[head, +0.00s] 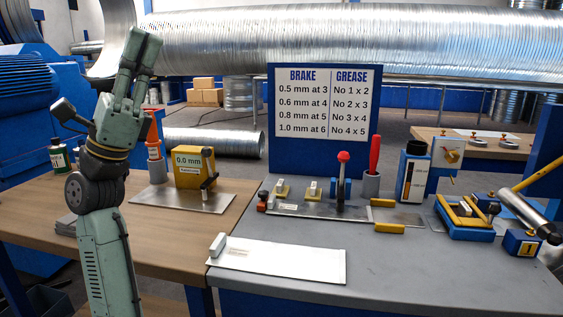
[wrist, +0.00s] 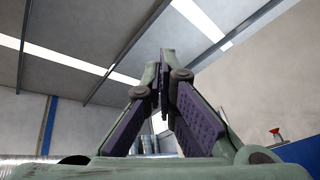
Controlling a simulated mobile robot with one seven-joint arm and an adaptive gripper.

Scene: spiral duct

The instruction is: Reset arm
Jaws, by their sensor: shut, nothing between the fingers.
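My arm stands upright at the left of the head view. My gripper (head: 148,36) is at its top and points up, well above the wooden bench and clear of everything on it. In the wrist view my gripper (wrist: 165,62) has its fingertips together with nothing between them. No object is held.
The wooden bench (head: 110,232) holds a yellow gauge (head: 194,167) on a plate. The grey bench (head: 430,265) holds a red-knobbed lever (head: 343,157), a white plate (head: 276,258), and a yellow-and-blue tool (head: 466,215). A sign (head: 324,104) stands behind. A big spiral duct (head: 330,38) crosses the back.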

